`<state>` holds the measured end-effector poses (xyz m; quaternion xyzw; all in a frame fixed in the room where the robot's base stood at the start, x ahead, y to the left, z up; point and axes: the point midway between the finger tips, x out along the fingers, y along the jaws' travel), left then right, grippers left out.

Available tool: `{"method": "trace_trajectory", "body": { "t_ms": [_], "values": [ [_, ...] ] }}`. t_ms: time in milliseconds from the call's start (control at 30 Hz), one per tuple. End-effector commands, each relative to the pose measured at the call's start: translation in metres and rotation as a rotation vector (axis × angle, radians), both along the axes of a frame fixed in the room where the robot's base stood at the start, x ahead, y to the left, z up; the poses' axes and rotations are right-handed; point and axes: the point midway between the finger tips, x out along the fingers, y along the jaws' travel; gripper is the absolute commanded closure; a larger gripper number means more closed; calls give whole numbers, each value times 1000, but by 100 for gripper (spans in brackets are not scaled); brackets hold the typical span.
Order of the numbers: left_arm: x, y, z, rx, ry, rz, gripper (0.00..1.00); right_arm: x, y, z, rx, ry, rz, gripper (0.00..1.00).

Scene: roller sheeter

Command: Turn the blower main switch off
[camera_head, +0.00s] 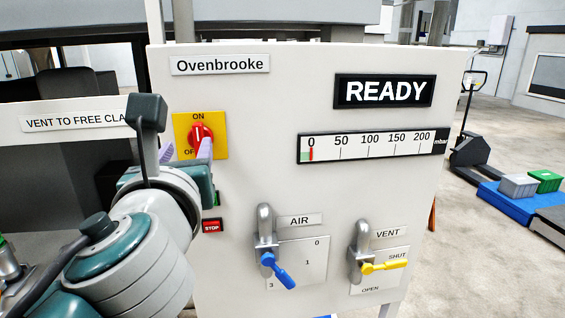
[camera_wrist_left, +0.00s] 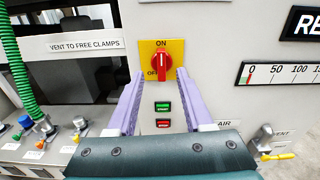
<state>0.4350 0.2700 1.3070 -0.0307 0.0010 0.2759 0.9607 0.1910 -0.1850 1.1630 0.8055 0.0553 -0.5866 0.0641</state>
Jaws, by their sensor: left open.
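The main switch is a red rotary knob (camera_head: 200,134) on a yellow plate (camera_head: 216,122), high on the left of the white panel. It also shows in the left wrist view (camera_wrist_left: 161,63). Its handle stands upright, in line with the ON label at the top; the OFF label is at the lower left, partly hidden in the head view. My left gripper (camera_head: 187,150) is open and empty, its two lilac fingers pointing at the plate. In the wrist view the fingertips (camera_wrist_left: 159,76) lie on either side of the knob's lower part; I cannot tell whether they touch it.
A green button (camera_wrist_left: 162,106) and a red STOP button (camera_head: 212,226) sit below the switch. A blue AIR lever (camera_head: 278,271) and a yellow VENT lever (camera_head: 384,266) stick out lower right. The panel's READY display (camera_head: 384,91) and pressure gauge (camera_head: 367,147) are flat.

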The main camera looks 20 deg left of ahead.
Motion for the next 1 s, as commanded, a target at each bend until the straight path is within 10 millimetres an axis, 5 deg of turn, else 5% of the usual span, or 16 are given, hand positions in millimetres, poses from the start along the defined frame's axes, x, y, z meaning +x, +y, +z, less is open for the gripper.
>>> {"method": "trace_trajectory", "body": {
  "t_ms": [600, 1000],
  "values": [
    [78, 43, 1, 62, 16, -10, 49, 0, 2, 1, 4, -2, 2, 0],
    [88, 50, 1, 58, 16, -11, 49, 0, 2, 0, 4, -1, 1, 0]
  ]
}}
